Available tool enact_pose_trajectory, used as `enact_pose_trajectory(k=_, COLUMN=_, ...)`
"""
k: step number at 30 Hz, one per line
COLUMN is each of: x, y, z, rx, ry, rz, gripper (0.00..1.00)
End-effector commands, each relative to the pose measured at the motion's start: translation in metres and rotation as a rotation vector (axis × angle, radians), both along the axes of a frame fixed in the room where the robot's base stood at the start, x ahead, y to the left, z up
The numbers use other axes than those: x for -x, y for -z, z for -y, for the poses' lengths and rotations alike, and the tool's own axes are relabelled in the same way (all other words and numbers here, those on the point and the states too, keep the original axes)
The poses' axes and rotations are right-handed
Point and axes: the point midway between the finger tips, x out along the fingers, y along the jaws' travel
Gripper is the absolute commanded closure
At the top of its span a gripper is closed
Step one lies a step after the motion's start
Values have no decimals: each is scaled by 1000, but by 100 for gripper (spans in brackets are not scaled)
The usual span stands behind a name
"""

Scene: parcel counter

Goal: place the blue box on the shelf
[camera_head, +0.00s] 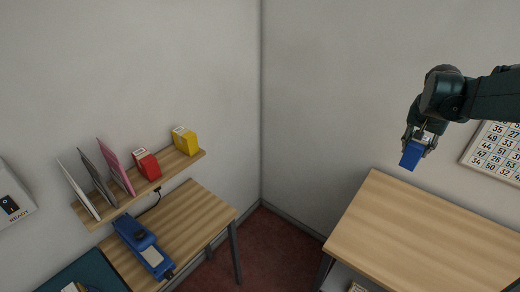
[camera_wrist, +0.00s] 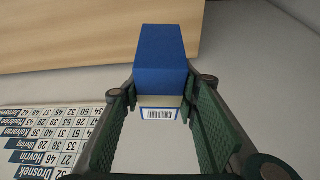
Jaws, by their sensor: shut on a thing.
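The blue box (camera_head: 411,156) is held by my gripper (camera_head: 421,138) above the back edge of the right-hand table. In the wrist view the blue box (camera_wrist: 160,70) sits between the two finger pads of my gripper (camera_wrist: 162,115), and a white label with a barcode shows on its near end. The wooden shelf (camera_head: 137,193) is on the left wall, far from my gripper. On it stand a red box (camera_head: 148,166) and a yellow box (camera_head: 186,142), with several thin envelopes (camera_head: 117,167) leaning at its left part.
The right table (camera_head: 425,232) has a bare top in view. A left table (camera_head: 185,218) under the shelf carries a blue device (camera_head: 143,246). A number chart (camera_head: 496,150) hangs on the right wall. A switch box (camera_head: 12,204) is at far left. Shelf room shows between and beside the boxes.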

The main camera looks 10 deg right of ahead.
Motion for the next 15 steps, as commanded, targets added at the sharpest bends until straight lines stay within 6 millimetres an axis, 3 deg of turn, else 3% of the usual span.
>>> enact_pose_trajectory(k=10, x=0, y=-54, z=0, rx=0, ry=-1, rz=0, gripper=85)
enact_pose_trajectory(k=15, x=-25, y=-53, z=-22, rx=-2, ry=-62, rz=-3, gripper=85)
